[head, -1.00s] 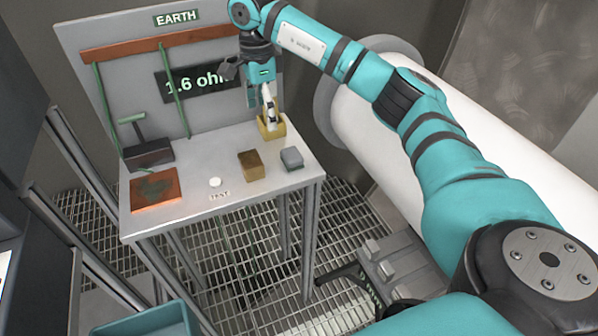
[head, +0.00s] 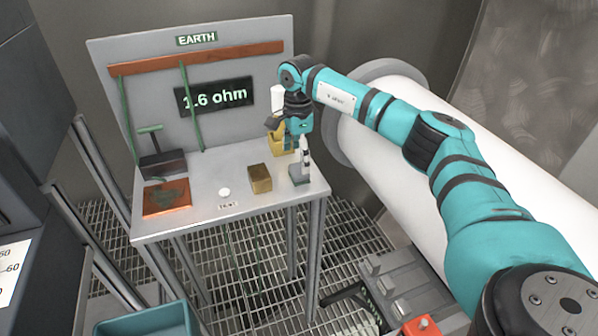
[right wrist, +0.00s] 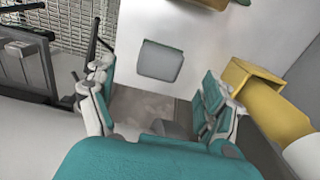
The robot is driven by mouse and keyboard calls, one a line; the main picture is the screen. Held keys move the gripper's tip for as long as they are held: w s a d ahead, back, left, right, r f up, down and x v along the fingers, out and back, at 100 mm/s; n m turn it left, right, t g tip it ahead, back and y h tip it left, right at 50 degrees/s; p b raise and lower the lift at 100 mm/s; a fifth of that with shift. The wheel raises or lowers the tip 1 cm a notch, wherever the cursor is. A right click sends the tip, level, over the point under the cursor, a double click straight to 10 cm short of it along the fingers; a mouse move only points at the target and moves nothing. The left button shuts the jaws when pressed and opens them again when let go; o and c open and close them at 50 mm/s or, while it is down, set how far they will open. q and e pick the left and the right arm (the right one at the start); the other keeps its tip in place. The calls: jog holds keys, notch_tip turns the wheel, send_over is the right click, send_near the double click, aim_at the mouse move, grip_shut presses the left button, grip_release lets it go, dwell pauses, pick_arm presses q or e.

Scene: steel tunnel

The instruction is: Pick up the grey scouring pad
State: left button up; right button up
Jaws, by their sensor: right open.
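The grey scouring pad (head: 299,178) lies on the right front part of the steel table (head: 225,165). In the right wrist view the pad (right wrist: 160,62) is a grey rounded block, whole in view, between and ahead of the fingers. My right gripper (head: 302,155) is open and points down just above the pad, partly hiding its back in the head view. In the right wrist view its fingers (right wrist: 156,80) stand wide apart, one on each side, with nothing between their pads. I cannot tell the exact height gap. My left gripper is not in view.
A yellow holder (head: 278,140) with a white bottle stands close behind my right gripper; the holder (right wrist: 248,88) is beside the right finger. A brown block (head: 260,178) lies left of the pad. A white disc (head: 224,192) and a copper plate (head: 167,198) are further left.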

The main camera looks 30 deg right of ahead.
aim_at(299, 168)
notch_tip(299, 168, down, 4)
jog(key=shift+s+d+f+p, duration=0.1)
jog(key=shift+p, duration=0.6)
jog(key=shift+f, duration=0.55)
jog(key=c, duration=1.3)
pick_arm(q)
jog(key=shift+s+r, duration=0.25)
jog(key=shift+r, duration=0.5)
pick_arm(e)
jog(key=shift+o, duration=0.2)
jog(key=shift+r, duration=0.15)
